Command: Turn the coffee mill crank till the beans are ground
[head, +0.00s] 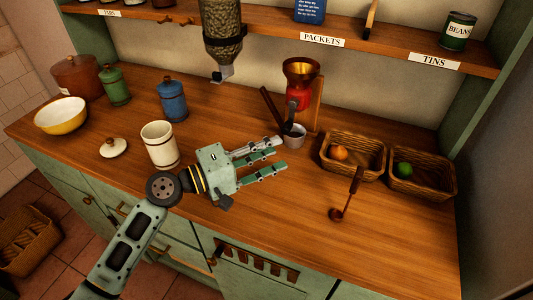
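The coffee mill (299,88) stands at the back of the counter, with a brass hopper on top, a red body and a wooden back post. A dark crank handle (271,105) slants up on its left side. A small grey cup (294,134) sits below the mill. My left gripper (279,155) is open and empty, in front of the cup with its fingers pointing right. I cannot tell whether it touches anything. No beans can be made out inside the hopper. My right gripper is not in view.
A bean dispenser (223,38) hangs above. A cream canister (159,144) stands left of my gripper, its lid (113,148) beside it. Two wicker baskets (352,152) and a scoop (341,207) lie to the right. The front right counter is mostly clear.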

